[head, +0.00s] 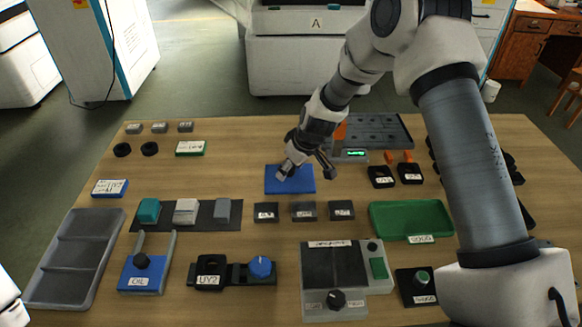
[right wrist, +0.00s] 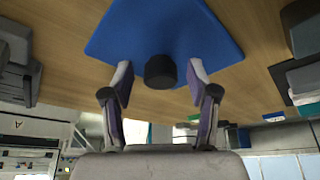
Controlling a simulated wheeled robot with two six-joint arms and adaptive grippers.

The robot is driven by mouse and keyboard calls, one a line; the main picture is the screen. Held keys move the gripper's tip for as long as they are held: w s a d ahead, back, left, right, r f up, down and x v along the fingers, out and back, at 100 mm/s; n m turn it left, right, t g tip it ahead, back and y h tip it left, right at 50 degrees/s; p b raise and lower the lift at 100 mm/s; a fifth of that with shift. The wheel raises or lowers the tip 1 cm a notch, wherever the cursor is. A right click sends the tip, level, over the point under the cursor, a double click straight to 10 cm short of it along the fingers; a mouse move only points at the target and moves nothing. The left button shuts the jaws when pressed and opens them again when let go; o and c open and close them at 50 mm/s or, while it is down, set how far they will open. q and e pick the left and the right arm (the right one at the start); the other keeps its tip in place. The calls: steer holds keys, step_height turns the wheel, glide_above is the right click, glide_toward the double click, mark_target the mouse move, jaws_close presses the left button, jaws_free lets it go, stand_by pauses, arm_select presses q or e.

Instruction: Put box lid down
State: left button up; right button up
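The box lid (head: 302,187) is a flat blue plate lying on the wooden table near its middle; its exact contact with the table is hard to judge. In the right wrist view the lid (right wrist: 205,30) fills the top, with a dark round knob (right wrist: 160,72) on it. My right gripper (head: 305,172) is just over the lid and partly covers it in the head view. In the right wrist view its fingers (right wrist: 160,78) are apart, one on each side of the knob, with gaps showing. My left gripper is out of view.
A green tray (head: 410,226) and a grey compartment tray (head: 75,258) stand at right and left. Small labelled dark blocks (head: 304,211) sit in front of the lid. A grey panel (head: 385,131) lies behind it. Bare table shows left of the lid.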

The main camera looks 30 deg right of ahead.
steer(key=shift+r+p, duration=0.25)
steer(key=shift+p, duration=0.05)
steer(key=p+v, duration=0.4)
steer(key=v, duration=0.8)
steer(key=shift+p, duration=0.4)
steer(key=shift+s+f, duration=0.1)
